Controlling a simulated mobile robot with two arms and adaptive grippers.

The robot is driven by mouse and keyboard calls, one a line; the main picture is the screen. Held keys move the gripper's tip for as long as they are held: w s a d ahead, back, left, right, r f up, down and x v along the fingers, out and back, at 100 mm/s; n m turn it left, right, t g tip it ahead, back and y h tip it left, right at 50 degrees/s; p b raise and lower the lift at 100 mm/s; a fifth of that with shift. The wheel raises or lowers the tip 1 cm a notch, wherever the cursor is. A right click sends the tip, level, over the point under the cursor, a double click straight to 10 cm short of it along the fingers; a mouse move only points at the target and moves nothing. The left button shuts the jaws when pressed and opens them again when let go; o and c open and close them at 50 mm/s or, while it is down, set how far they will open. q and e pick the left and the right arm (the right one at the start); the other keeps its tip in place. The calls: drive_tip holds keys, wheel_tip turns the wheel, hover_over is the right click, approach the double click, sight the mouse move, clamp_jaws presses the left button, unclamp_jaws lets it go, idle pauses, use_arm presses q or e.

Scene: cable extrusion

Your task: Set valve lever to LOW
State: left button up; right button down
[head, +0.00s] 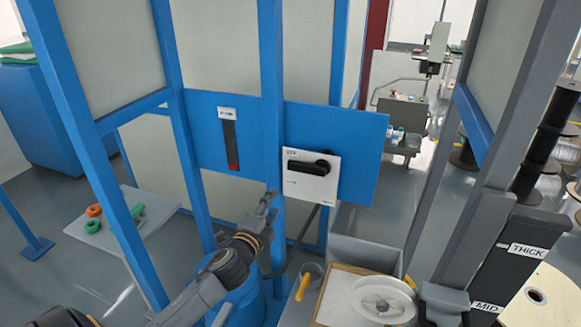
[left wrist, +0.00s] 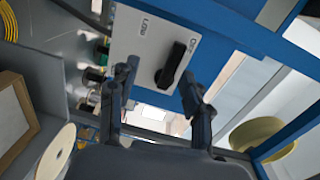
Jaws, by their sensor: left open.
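The valve lever (head: 308,167) is a black handle on a white plate (head: 298,185) fixed to a blue panel. In the head view it lies roughly level across the plate. My left gripper (head: 268,200) is below and left of the plate in the head view. In the left wrist view my left gripper (left wrist: 161,84) is open, its fingers spread either side of the lever's lower end, with no clear contact. My right gripper is not seen.
The blue panel (head: 362,148) also bears a dark vertical slot (head: 229,145) with a red bottom. A blue post (head: 271,90) stands left of the plate. Below right are a white spool (head: 383,298) and a yellow handle (head: 302,286). A grey frame stands at right.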

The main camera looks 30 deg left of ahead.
sight(291, 167)
use_arm(q)
drive_tip(key=shift+t, duration=0.3)
drive_tip(key=w+a+r+p, duration=0.1)
drive_tip(key=w, duration=0.3)
drive_tip(key=w+r, duration=0.1)
drive_tip(key=w, duration=0.3)
drive_tip(key=w+a+r+p, duration=0.1)
drive_tip(key=w, duration=0.3)
drive_tip(key=shift+w+a+r+p, duration=0.1)
drive_tip(key=shift+a+p, duration=0.2)
drive_tip(key=shift+w+a+m, duration=0.15)
drive_tip(key=shift+w+m, duration=0.15)
drive_tip(key=shift+w, duration=0.3)
clamp_jaws()
